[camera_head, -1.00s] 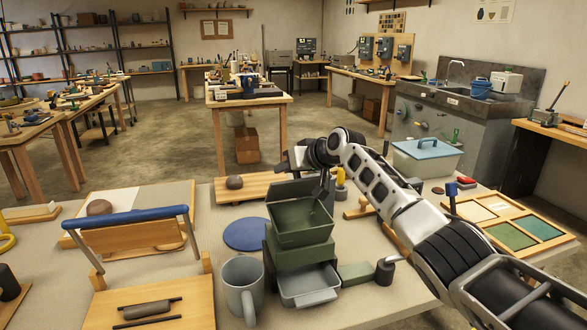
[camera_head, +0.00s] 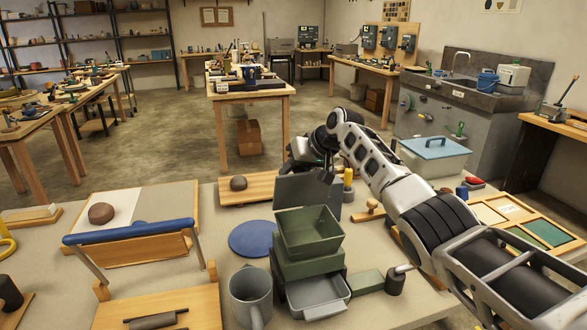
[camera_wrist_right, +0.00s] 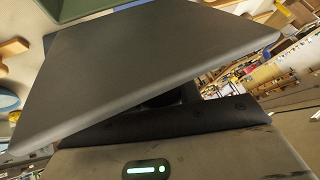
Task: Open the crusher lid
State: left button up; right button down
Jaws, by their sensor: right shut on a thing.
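The green crusher (camera_head: 308,262) stands on the near table with its hopper (camera_head: 308,234) open at the top. Its dark grey lid (camera_head: 298,190) stands raised, close to upright, at the back of the hopper. My right gripper (camera_head: 318,172) is behind the lid, mostly hidden by it, and shut on the lid. In the right wrist view the lid (camera_wrist_right: 150,70) fills much of the picture and hides the fingertips. A bit of the green hopper (camera_wrist_right: 85,28) shows beyond it. My left gripper is not in view.
A grey mug (camera_head: 250,298) stands left of the crusher, and a grey tray (camera_head: 318,294) sticks out at its front. A blue disc (camera_head: 251,239) lies behind the mug. A lidded bin (camera_head: 433,157) and a tray of coloured panels (camera_head: 520,222) are to the right.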

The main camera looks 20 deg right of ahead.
jog(key=shift+f, duration=0.15)
jog(key=c, duration=1)
grip_release()
jog(key=b+v, duration=0.2)
jog(key=v, duration=1.4)
jog(key=shift+w, duration=0.2)
